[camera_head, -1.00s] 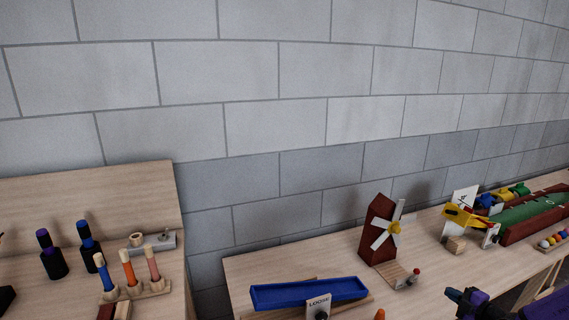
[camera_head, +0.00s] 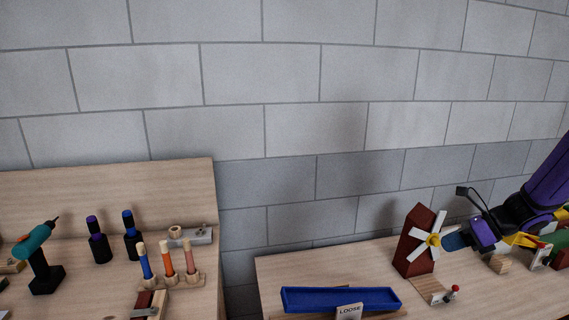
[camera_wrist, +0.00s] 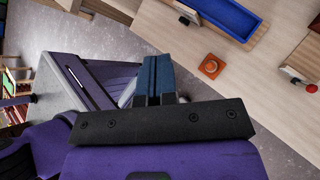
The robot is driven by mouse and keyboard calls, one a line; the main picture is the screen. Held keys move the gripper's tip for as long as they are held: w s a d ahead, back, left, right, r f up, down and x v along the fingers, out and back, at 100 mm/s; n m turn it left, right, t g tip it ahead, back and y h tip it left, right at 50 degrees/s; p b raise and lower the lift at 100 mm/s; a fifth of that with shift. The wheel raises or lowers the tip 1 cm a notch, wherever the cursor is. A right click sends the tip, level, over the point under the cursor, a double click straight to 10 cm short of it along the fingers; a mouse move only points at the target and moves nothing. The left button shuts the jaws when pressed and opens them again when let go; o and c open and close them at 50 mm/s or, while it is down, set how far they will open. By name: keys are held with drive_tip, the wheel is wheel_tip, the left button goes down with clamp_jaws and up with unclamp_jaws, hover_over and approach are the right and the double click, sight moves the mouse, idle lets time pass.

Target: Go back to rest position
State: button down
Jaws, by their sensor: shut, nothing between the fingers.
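My gripper (camera_head: 456,241) is at the right of the head view, raised above the right-hand table, its tip close beside a dark red toy windmill (camera_head: 416,240) in the picture. I cannot tell whether it touches the windmill. In the wrist view my gripper (camera_wrist: 155,75) shows its two dark blue fingers pressed together with nothing between them. Purple arm links of mine fill the lower part of that view.
A blue tray (camera_head: 340,299) with a LOOSE sign (camera_head: 349,312) stands on the right table (camera_head: 300,270). An orange piece (camera_wrist: 211,66) lies near the table edge. A gap separates the tables.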

drive_tip(key=s+a+r+n+g+h, duration=0.1)
drive_tip(key=s+a+r+n+h, duration=0.2)
drive_tip(key=s+a+r+n, duration=0.3)
drive_tip(key=s+a+r+n+g+h, duration=0.1)
drive_tip(key=s+a+r+n+h, duration=0.15)
drive_tip(key=a+r+n, duration=0.45)
drive_tip(key=s+a+r+n+t+h, duration=0.1)
drive_tip(key=s+r+n, duration=0.3)
drive_tip(key=s+n, duration=0.3)
drive_tip(key=s+a+r+n+t+h, duration=0.1)
drive_tip(key=s+r+n+t+h, duration=0.1)
drive_tip(key=s+r+n, duration=0.3)
drive_tip(key=s+n, duration=0.2)
drive_tip(key=shift+s+r+n, duration=0.15)
drive_tip(key=shift+s+n, duration=0.15)
drive_tip(key=shift+s, duration=0.05)
drive_tip(key=shift+h, duration=0.25)
